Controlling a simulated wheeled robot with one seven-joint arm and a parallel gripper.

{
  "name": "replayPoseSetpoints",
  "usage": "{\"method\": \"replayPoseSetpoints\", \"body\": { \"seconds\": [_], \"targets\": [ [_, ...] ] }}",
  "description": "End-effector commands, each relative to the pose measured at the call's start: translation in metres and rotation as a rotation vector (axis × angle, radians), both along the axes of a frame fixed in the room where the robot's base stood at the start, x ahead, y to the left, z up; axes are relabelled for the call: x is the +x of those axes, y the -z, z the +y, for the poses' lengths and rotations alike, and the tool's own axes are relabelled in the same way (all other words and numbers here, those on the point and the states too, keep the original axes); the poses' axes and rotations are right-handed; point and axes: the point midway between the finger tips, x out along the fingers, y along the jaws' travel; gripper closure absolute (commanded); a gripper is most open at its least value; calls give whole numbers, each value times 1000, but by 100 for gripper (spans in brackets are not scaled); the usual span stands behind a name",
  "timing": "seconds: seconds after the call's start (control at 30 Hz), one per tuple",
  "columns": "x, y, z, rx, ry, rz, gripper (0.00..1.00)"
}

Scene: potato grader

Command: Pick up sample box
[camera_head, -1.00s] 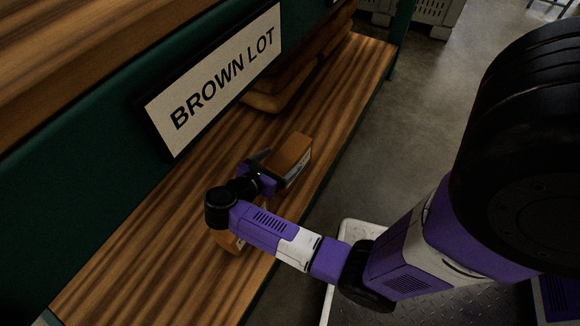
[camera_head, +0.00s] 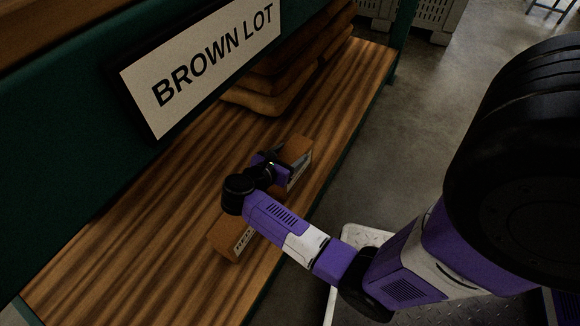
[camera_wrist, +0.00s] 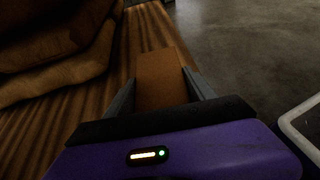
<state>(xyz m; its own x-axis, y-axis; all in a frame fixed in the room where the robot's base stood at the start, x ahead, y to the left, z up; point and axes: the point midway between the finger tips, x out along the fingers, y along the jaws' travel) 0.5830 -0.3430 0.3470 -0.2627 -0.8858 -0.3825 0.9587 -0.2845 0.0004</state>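A long brown sample box (camera_head: 298,149) with a pale label on its side lies on the wooden shelf in the head view. My gripper (camera_head: 275,163) is low over its near end. In the wrist view the box (camera_wrist: 162,75) lies between the two grey fingers of my gripper (camera_wrist: 160,92), which stand apart on either side of it. I see no clear sign of the fingers pressing on it. The part of the box under the gripper is hidden.
A second labelled brown box (camera_head: 227,237) lies on the shelf (camera_head: 135,245), partly behind my arm. Brown sacks (camera_head: 262,103) are stacked at the back, right of the BROWN LOT sign (camera_head: 205,68). Open floor (camera_head: 425,110) is to the right.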

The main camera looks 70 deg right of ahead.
Motion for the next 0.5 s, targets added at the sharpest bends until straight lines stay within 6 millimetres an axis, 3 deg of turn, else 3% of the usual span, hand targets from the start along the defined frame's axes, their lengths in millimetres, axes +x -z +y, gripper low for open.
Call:
{"method": "replayPoseSetpoints", "body": {
  "seconds": [0.03,0.27,0.5],
  "targets": [
    [0,0,0,0,0,0,52],
    [0,0,0,0,-1,1,97],
    [1,-2,0,-4,-1,-2,100]
  ]
}}
